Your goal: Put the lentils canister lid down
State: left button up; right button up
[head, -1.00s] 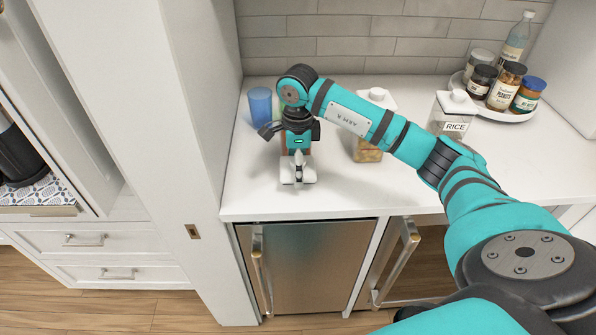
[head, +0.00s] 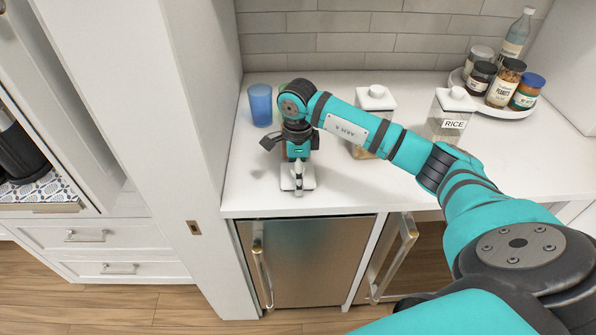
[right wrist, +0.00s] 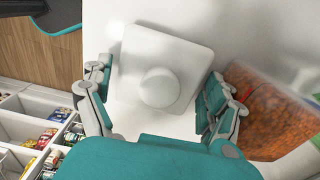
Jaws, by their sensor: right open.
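The lentils canister lid (right wrist: 150,48) is a white square with rounded corners and a round knob. In the right wrist view it lies between the spread fingers of my right gripper (right wrist: 160,78), which is open. In the head view the lid (head: 285,178) is low at the white counter, near its front edge, and appears to rest on it. My right gripper (head: 298,183) points down right over it. A clear canister of orange lentils (right wrist: 268,112) shows beside the right finger in the wrist view; in the head view my arm largely hides it. My left gripper is out of view.
A blue cup (head: 260,105) stands behind to the left. A white-lidded canister (head: 375,97) and the rice canister (head: 451,118) stand to the right. A round tray (head: 517,115) with jars and a bottle is at the back right. The front counter (head: 245,190) is clear.

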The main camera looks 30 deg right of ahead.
jog(key=shift+r, duration=0.35)
notch_tip(320, 180, up, 12)
jog(key=b, duration=0.3)
jog(key=shift+f, duration=0.25)
